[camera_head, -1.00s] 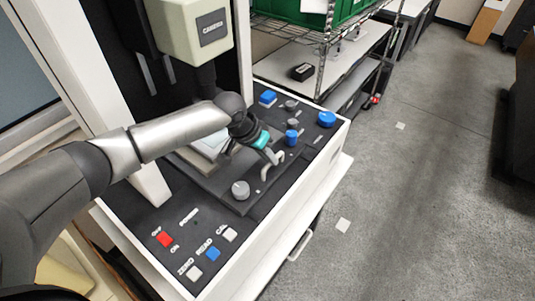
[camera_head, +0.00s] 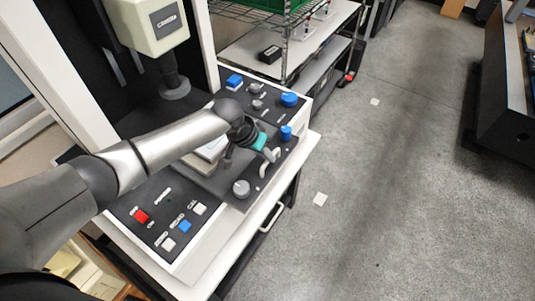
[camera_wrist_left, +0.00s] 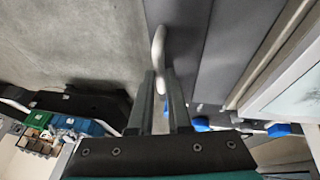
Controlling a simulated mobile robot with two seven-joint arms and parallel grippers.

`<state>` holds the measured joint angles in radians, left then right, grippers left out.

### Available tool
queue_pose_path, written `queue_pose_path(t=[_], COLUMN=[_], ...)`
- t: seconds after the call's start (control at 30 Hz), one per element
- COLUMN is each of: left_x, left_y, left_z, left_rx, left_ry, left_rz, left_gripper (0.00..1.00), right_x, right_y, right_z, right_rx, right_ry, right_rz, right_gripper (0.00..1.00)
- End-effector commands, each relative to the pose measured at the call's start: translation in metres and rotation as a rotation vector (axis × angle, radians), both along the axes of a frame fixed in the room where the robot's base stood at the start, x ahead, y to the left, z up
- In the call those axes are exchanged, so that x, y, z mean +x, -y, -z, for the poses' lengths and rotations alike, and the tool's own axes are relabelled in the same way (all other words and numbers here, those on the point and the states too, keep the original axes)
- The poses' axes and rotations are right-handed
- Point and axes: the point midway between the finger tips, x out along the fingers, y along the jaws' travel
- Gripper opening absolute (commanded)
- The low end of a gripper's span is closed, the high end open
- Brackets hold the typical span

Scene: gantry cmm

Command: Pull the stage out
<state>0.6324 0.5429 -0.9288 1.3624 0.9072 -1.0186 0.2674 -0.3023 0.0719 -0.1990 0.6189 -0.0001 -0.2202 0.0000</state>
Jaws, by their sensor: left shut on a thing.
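The dark stage (camera_head: 217,179) carries a pale plate (camera_head: 212,148), a grey knob (camera_head: 241,188) and a pale curved handle (camera_head: 266,168). It sits in the machine's black panel, its front corner reaching the panel's front edge and seeming to stick out a little past it. My left gripper (camera_head: 266,154) is shut on the handle, with its arm crossing over the panel from the left. In the left wrist view the handle (camera_wrist_left: 158,47) rises from between the fingertips (camera_wrist_left: 162,80). Part of the stage is hidden under my arm. My right gripper is not in view.
The panel holds a red button (camera_head: 141,216), a blue button (camera_head: 185,226) and blue knobs (camera_head: 289,99). The camera head (camera_head: 157,22) hangs above. A wire shelf (camera_head: 283,45) stands behind.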

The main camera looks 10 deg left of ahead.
Motion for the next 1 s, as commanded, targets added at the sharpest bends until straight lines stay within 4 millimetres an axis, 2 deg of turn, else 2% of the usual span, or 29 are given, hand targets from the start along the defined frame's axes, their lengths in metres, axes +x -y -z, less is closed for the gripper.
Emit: queue_pose_path(t=[0.03,0.27,0.67,0.83,1.0], left_x=[0.001,0.000,-0.002,-0.008,-0.017], left_y=[-0.002,-0.001,-0.003,-0.010,-0.020], left_z=[0.000,0.000,-0.007,-0.027,-0.054], left_rx=[0.003,0.002,0.001,0.003,0.002], left_ry=[0.001,0.000,0.001,0.002,0.003], left_rz=[-0.002,-0.002,-0.001,0.000,-0.001], left_gripper=[0.19,0.45,0.46,0.46,0.46], right_x=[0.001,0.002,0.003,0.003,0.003], right_y=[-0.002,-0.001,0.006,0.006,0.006], right_z=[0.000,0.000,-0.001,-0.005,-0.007], right_rx=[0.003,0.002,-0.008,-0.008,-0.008], right_ry=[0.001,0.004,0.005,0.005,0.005], right_rz=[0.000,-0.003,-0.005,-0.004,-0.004], right_gripper=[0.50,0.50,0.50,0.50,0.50])
